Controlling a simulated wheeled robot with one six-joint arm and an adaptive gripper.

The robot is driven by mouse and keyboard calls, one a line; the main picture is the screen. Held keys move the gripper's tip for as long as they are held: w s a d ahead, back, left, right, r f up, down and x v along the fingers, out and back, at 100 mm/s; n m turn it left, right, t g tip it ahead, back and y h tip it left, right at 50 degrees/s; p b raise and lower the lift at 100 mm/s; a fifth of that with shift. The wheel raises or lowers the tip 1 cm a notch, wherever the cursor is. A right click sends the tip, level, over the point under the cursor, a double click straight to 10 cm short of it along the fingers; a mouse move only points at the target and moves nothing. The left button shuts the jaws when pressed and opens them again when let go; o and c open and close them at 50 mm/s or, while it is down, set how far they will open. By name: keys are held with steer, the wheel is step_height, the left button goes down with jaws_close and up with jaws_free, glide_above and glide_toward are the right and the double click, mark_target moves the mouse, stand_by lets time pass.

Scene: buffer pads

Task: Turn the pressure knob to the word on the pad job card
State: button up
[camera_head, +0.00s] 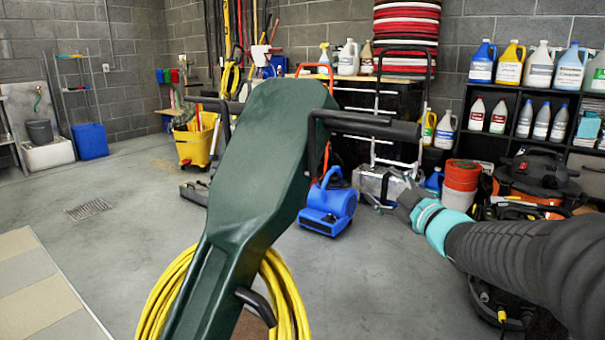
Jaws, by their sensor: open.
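No pressure knob and no pad job card can be made out in the head view. A dark green floor machine handle column (255,145) stands close in the foreground and leans up to the right. It has black grips (365,124) at its top and a coiled yellow cord (285,295) behind its lower part. The side of its head that faces away is hidden. A stack of red, white and black pads (406,35) stands at the back.
A blue blower (328,205) stands on the floor behind the green column. A yellow mop bucket (196,140) is left. Shelves of bottles (541,100) line the back right. Floor at left is clear.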

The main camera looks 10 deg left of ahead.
steer(key=s+a+f+n+g+y+p, duration=0.3)
steer(key=s+a+n+g+y, duration=0.2)
steer(key=a+n+g+y, duration=0.65)
steer(key=shift+g+h, duration=0.85)
steer(key=x, duration=0.7)
steer(key=p+x, duration=0.1)
steer(key=x, duration=0.3)
steer(key=shift+w+a+r, duration=0.15)
steer(key=shift+a+r, duration=0.1)
steer(key=shift+r, duration=0.25)
steer(key=c, duration=1.2)
